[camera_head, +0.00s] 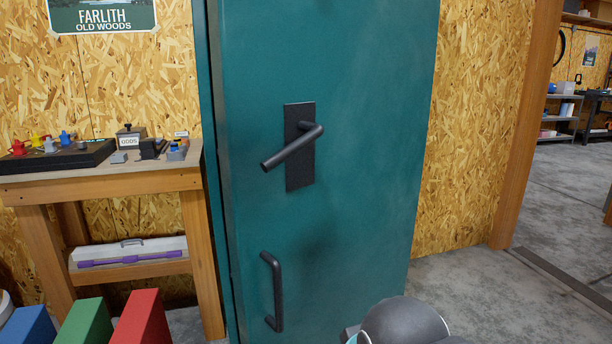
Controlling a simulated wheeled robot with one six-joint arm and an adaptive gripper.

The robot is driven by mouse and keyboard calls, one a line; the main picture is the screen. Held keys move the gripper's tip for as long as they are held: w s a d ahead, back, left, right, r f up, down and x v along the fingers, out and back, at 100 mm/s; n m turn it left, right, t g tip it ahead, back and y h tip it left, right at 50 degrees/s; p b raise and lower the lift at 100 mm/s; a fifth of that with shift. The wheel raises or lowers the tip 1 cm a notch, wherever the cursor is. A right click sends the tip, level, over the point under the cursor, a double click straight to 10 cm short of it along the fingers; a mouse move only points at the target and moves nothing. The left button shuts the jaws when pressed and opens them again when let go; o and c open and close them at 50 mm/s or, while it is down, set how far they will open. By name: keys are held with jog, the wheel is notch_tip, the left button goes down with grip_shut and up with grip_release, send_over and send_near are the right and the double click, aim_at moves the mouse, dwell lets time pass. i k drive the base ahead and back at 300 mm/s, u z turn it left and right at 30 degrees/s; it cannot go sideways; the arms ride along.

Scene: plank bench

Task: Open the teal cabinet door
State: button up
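The teal cabinet door (368,130) stands upright in the middle of the view. A black lever handle (290,148) sits on a dark backplate (299,175) on the door. The lever slants down to the left from its pivot. Below it, a black vertical pull handle (277,290) is fixed near the door's left edge. The door looks shut, with a narrow dark seam along its left side. My gripper is not in view. Only a rounded grey part of my arm shows at the bottom, in front of the door's lower right.
A wooden bench (105,184) stands left of the cabinet, with a black tray (55,158) and small boxes on top. Blue, green and red blocks (142,318) show at bottom left. Bare concrete floor (480,300) lies to the right, before a doorway with a wooden post (525,130).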

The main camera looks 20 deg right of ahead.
aim_at(316, 241)
jog(key=z, duration=1.85)
jog(key=k, duration=1.4)
jog(key=u, duration=1.7)
jog(key=i, duration=0.5)
jog(key=u, duration=0.1)
